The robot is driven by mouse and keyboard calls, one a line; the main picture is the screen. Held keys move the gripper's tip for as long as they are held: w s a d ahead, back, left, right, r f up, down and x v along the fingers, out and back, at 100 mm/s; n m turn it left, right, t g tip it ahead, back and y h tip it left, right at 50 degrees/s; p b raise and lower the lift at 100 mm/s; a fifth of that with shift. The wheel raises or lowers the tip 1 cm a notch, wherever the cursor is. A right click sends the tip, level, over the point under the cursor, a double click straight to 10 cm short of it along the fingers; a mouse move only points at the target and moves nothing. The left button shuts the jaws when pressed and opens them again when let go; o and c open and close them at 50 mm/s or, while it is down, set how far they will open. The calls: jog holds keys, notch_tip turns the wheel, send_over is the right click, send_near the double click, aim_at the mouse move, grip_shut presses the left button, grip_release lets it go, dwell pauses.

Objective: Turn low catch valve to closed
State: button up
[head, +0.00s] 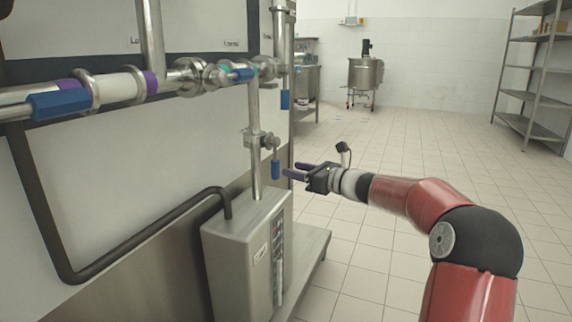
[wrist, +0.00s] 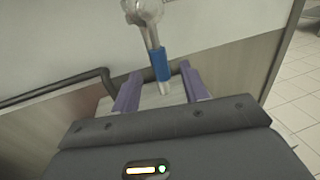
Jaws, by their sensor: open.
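The low catch valve (head: 258,139) sits on the upright pipe above the steel box. Its blue-sleeved handle (head: 275,169) hangs down. My gripper (head: 289,170) is open just to the right of the handle, its two purple fingers pointing left at it.
A steel box (head: 240,255) stands below the valve, with a black hose (head: 150,240) running to it. Other blue-handled valves (head: 240,75) are on the pipe above. The tiled floor (head: 400,140) to the right is clear up to a shelf rack (head: 535,80).

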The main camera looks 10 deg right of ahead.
aim_at(275, 163)
jog(key=x, duration=0.7)
jog(key=shift+w+a, duration=0.2)
jog(key=shift+a, duration=0.05)
grip_shut()
